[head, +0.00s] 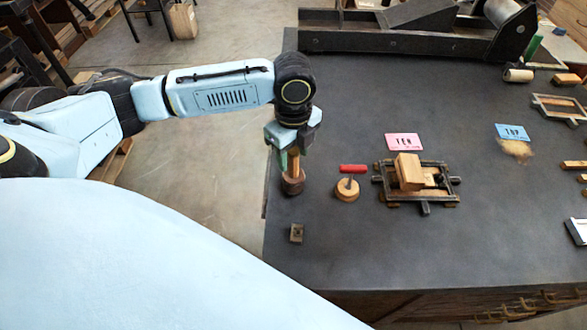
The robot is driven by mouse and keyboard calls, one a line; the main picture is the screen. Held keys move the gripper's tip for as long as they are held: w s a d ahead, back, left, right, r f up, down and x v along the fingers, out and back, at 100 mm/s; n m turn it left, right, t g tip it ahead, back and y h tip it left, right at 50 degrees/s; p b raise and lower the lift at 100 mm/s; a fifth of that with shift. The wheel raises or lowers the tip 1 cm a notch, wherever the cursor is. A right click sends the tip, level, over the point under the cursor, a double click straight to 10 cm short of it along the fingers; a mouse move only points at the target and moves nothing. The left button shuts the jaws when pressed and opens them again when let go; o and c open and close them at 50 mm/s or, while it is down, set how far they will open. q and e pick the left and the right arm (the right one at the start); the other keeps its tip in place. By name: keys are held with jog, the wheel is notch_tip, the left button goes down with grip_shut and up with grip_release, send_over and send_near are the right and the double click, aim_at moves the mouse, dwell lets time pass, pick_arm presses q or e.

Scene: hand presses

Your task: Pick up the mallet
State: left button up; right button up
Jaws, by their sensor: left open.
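The mallet (292,186) stands upright on the dark table top near its left edge, with a dark round head at the bottom and a light wooden handle rising from it. My left gripper (291,156) points down from above at the handle, which shows between its fingers. The fingers are open, and I cannot tell whether either one touches the handle. The top of the handle is hidden by the gripper. My right gripper is not in view.
A round wooden tool with a red handle (352,169) stands just right of the mallet. Further right is a small press frame with a wooden block (408,171), with a pink card (404,142) behind it. A small metal block (296,234) lies in front. A large press (400,40) spans the back.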

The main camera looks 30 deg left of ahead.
pick_arm(q)
grip_shut()
dwell(0.3)
